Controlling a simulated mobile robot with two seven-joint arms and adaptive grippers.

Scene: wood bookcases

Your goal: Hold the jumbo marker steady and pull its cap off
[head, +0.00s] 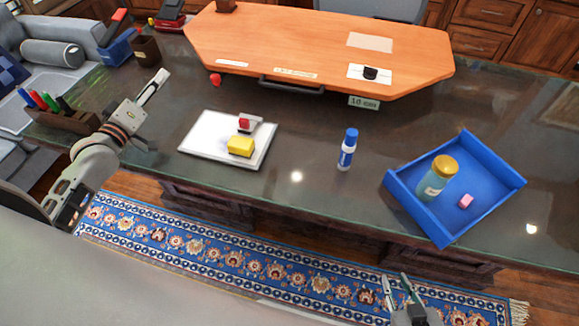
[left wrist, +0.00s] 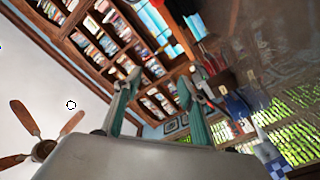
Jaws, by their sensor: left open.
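The jumbo marker (head: 345,158) stands upright on the dark green stone counter, right of the middle in the head view. It has a blue and white body, and its blue cap (head: 351,136) is on top. My left gripper (head: 158,110) is over the left part of the counter, well to the left of the marker, with its fingers spread and empty. Its fingers also show apart in the left wrist view (left wrist: 158,92), with nothing between them. My right gripper (head: 396,281) is low at the bottom edge, in front of the counter, with its fingers apart and empty.
A white board (head: 199,146) with a yellow block (head: 240,146) and a red-and-white item lies left of the marker. A blue tray (head: 475,210) at right holds a gold-lidded jar (head: 436,178) and pink block. A pen holder (head: 63,121) stands far left. Counter around the marker is clear.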

